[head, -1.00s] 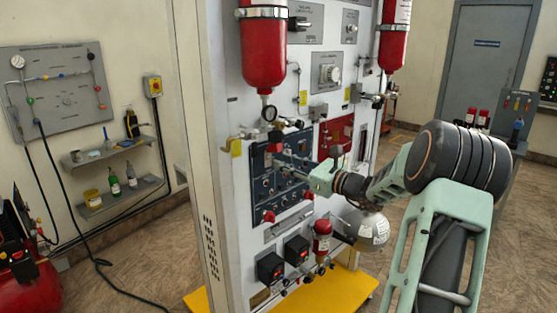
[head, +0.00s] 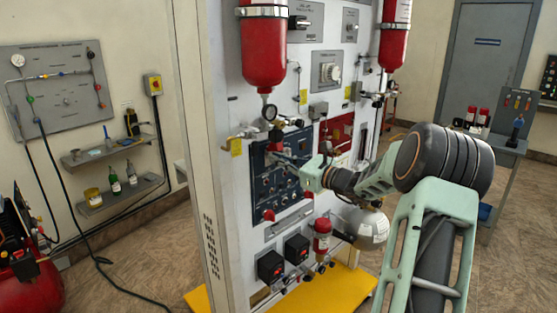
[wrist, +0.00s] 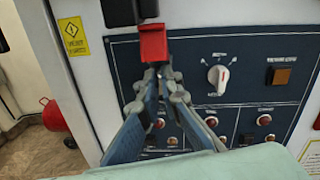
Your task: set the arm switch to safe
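A red switch cover (wrist: 153,42) hangs at the top edge of the dark blue control panel (wrist: 190,55), below a black part. I cannot read its label or see a lever under it. The same red part (head: 275,147) shows small in the head view. My gripper (wrist: 160,74) is at the panel with its blue fingers drawn together, tips just below the red cover. Nothing shows held between them. I cannot tell whether the tips touch the cover. In the head view my gripper (head: 287,158) reaches the panel from the right.
A white rotary knob (wrist: 218,76) and an orange square button (wrist: 281,76) sit to the right on the panel. Several red indicators line the panel below. A yellow label (wrist: 73,36) is on the white cabinet at left. A red cylinder (head: 263,50) hangs above the panel.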

